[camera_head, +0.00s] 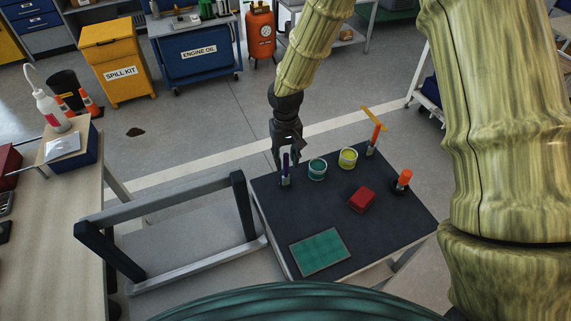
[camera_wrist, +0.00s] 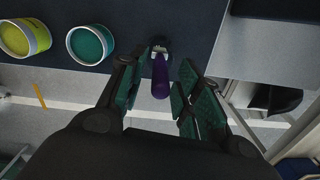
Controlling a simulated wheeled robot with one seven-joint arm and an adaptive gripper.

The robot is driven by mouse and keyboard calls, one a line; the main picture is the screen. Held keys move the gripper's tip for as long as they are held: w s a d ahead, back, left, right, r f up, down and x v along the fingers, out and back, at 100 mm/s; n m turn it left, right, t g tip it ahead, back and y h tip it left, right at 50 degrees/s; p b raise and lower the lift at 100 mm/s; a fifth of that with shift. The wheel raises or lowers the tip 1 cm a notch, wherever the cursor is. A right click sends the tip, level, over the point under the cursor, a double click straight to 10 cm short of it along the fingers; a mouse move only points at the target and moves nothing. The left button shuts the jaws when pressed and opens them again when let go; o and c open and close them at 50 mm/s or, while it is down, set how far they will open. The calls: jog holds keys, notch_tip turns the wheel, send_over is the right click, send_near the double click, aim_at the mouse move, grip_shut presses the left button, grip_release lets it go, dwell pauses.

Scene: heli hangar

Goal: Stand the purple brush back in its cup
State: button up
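The purple brush (camera_head: 286,162) stands roughly upright near the far left edge of the dark table. Its handle shows in the wrist view (camera_wrist: 160,78), pointing towards the camera. A small pale, metallic-looking part (camera_wrist: 162,48) is at its base; I cannot tell whether this is a cup or part of the brush. My gripper (camera_head: 282,158) is just above and around the brush. In the wrist view, the fingers (camera_wrist: 158,96) are open on either side of the purple handle, with gaps visible. A teal cup (camera_head: 317,174) and a yellow cup (camera_head: 348,162) stand to the right.
On the table (camera_head: 275,217) are a red block (camera_head: 362,200), a green mat (camera_head: 320,252), an upright orange item (camera_head: 376,134) and another orange item on a dark base (camera_head: 404,178). A grey frame (camera_head: 180,199) stands left of the table. The table's middle has bare room.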

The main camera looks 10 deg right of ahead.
notch_tip(320, 180, up, 9)
jog(key=shift+w+r+b, duration=0.1)
jog(key=shift+b, duration=0.9)
